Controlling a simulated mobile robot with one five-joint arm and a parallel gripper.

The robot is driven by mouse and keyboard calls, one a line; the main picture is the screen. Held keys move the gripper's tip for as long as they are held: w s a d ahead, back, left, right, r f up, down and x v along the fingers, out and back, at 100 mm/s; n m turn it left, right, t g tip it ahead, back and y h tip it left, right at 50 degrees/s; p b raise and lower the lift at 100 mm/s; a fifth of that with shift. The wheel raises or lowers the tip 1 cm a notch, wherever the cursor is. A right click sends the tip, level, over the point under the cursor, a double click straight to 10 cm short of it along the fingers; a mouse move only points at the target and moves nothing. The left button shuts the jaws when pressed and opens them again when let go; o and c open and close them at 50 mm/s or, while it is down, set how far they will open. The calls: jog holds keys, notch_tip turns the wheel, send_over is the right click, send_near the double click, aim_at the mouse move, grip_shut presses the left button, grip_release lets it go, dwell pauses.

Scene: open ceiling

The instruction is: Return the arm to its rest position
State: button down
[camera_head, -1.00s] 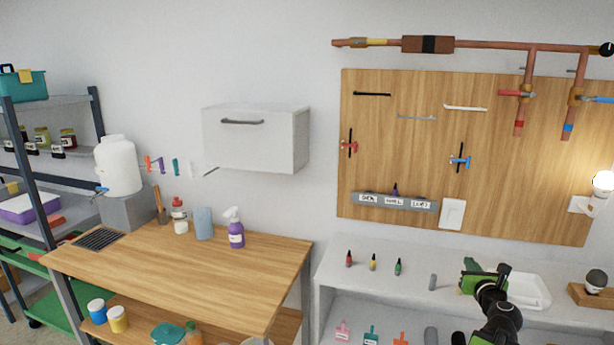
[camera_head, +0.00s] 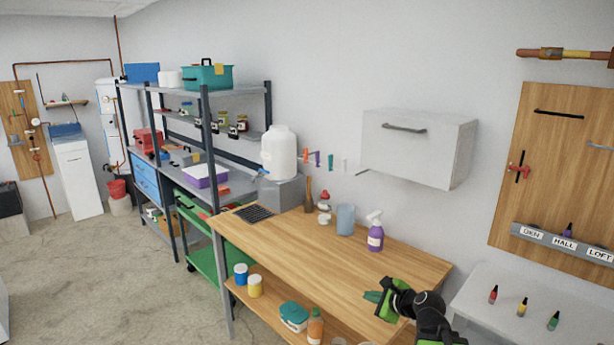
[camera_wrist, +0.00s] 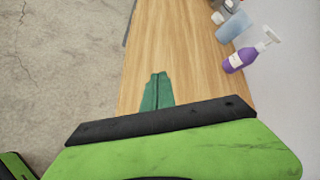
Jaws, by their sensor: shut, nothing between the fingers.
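My gripper (camera_head: 376,297) shows at the lower right of the head view, in front of the right part of the wooden workbench (camera_head: 290,245). Its green fingertips are together with nothing between them. In the wrist view the closed fingers (camera_wrist: 157,92) point out over the bench top (camera_wrist: 185,50). My arm is bent and rises from the bottom edge of the head view. Whether the fingertips clear the bench top by much is hard to tell.
A wall cabinet (camera_head: 418,148) hangs above. Bottles stand on a white shelf (camera_head: 500,290) at right. Open floor (camera_head: 90,280) lies left.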

jog(key=s+a+f+n+g, duration=0.3)
jog(key=s+a+n, duration=0.1)
jog(key=a+n, duration=0.2)
jog(key=s+a+f+n+g, duration=0.3)
jog(key=a+f+n, duration=0.15)
jog(key=a, duration=0.25)
jog(key=s+d+f+n+g+h, duration=0.2)
jog(key=s+d+n+g+h, duration=0.2)
jog(key=s+d+n, duration=0.4)
jog(key=s+n, duration=0.1)
jog(key=n, duration=0.2)
jog(key=shift+s+f+h, duration=0.2)
jog(key=shift+f+h, duration=0.2)
jog(key=shift+a+n, duration=0.1)
jog(key=shift+n, duration=0.15)
